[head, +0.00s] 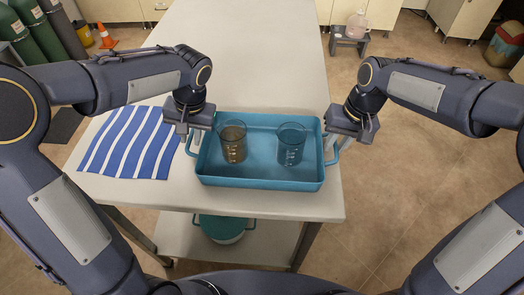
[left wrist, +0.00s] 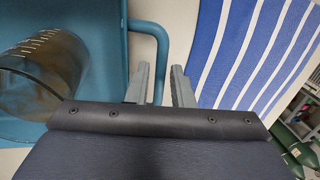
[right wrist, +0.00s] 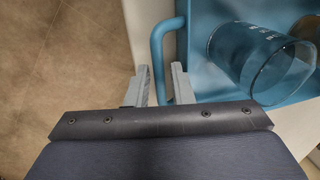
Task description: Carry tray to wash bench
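A blue tray (head: 262,178) sits on the near end of a long pale table. It holds two glass beakers, a brownish one (head: 232,145) on the left and a blue-tinted one (head: 291,146) on the right. My left gripper (head: 188,136) is at the tray's left handle (left wrist: 161,60); its fingers stand apart on either side of the handle bar. My right gripper (head: 354,140) is at the right handle (right wrist: 157,50), with its fingers also apart on either side of the bar. In both wrist views gaps show between fingers and handle.
A blue-and-white striped cloth (head: 130,142) lies left of the tray. The table (head: 255,60) is clear behind it. A teal-lidded pot (head: 222,228) is on the lower shelf. A small stool (head: 348,42) with a pinkish jug stands back right. Green cylinders and an orange cone (head: 105,37) stand back left.

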